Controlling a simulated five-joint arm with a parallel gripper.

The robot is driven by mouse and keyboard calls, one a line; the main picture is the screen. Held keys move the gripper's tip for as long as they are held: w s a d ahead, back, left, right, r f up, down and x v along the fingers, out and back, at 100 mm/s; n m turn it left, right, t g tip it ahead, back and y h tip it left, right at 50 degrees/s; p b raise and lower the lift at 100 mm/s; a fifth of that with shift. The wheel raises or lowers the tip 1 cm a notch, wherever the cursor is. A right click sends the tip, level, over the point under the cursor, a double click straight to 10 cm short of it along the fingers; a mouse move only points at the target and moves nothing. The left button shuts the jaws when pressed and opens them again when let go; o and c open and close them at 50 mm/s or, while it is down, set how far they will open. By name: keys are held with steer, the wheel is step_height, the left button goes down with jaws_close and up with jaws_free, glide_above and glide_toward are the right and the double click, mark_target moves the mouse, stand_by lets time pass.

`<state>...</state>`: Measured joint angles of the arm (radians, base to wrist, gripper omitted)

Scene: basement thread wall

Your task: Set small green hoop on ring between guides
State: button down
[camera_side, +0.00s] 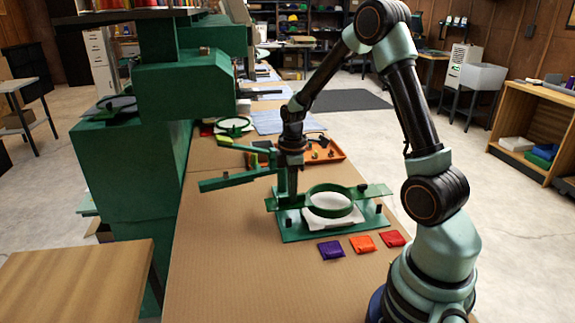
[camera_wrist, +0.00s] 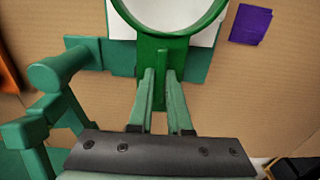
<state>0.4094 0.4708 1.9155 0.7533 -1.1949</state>
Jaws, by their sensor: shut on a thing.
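The small green hoop (camera_side: 331,210) is a round band with a flat tab, above the white cloth (camera_side: 318,221) on the green base plate (camera_side: 295,232). In the wrist view, the hoop (camera_wrist: 165,50) is at the top with its tab running down between my fingers. My gripper (camera_side: 288,198) is shut on this tab at the hoop's left side. It also shows in the wrist view (camera_wrist: 160,90). The hoop looks about level. I cannot tell whether it touches what is below. No separate ring is clearly visible under the cloth and hoop.
Purple (camera_side: 330,249), orange (camera_side: 362,243) and red (camera_side: 392,238) packets lie in front of the plate. An orange tray (camera_side: 338,154) with small dark parts lies behind. A green machine (camera_side: 190,75) stands left, with another hoop (camera_side: 233,125) near it. The near tabletop is clear.

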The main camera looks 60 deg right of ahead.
steer(key=shift+f, duration=0.7)
stand_by(0.6)
steer(key=c, duration=0.8)
jaws_free()
steer(key=shift+r, duration=3.5)
steer(key=shift+r, duration=0.1)
steer(key=s+a+r+m+t, duration=0.2)
steer(key=a+r+m, duration=0.1)
steer(key=a+r, duration=0.1)
steer(key=s+a+r+m+t, duration=0.1)
steer(key=s+a+r+m, duration=0.2)
steer(key=a, duration=0.3)
steer(key=s+a+r+m+t, duration=0.2)
steer(key=s+a+r+m, duration=0.1)
steer(key=a+r, duration=0.2)
steer(key=shift+s+a+r+t, duration=0.25)
steer(key=shift+a+r+t, duration=0.05)
steer(key=shift+a, duration=0.2)
